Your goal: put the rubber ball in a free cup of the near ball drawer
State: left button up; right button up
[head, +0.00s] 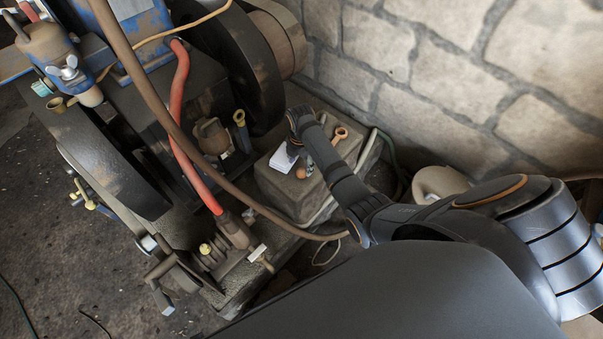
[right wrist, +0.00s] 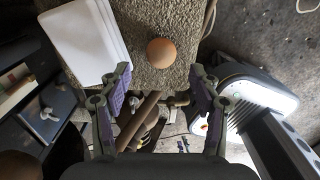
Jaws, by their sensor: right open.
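The rubber ball (right wrist: 161,51), small, round and orange-brown, rests on a rough stone block (right wrist: 165,20) in the right wrist view. In the head view the small brown ball (head: 301,173) sits on top of the block, beside a white object. My right gripper (right wrist: 160,78) is open and empty. Its two fingertips are apart, with the ball seen beyond the gap between them, not touched. In the head view my right gripper (head: 302,160) is small and partly hidden by its arm, over the block. The near ball drawer cannot be made out. My left gripper is not in view.
The white flat-sided object (right wrist: 85,40) lies on the block close to the ball. A large engine with a black wheel (head: 225,65) and a red hose (head: 180,125) fills the left. A stone wall (head: 450,75) stands behind the block.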

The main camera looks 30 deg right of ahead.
aim_at(303, 169)
jog(key=f+b, duration=0.1)
jog(key=f, duration=0.1)
jog(key=d+f, duration=0.1)
jog(key=f, duration=0.1)
jog(key=shift+f+b, duration=0.3)
jog(key=shift+b, duration=0.05)
jog(key=shift+w+f, duration=0.1)
jog(key=shift+f, duration=0.15)
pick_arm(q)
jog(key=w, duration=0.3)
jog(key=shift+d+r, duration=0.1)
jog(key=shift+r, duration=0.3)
pick_arm(e)
jog(key=shift+c, duration=0.4)
jog(key=c, duration=1.2)
jog(key=shift+c, duration=0.2)
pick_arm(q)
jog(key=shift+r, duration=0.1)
pick_arm(e)
jog(key=shift+r, duration=0.15)
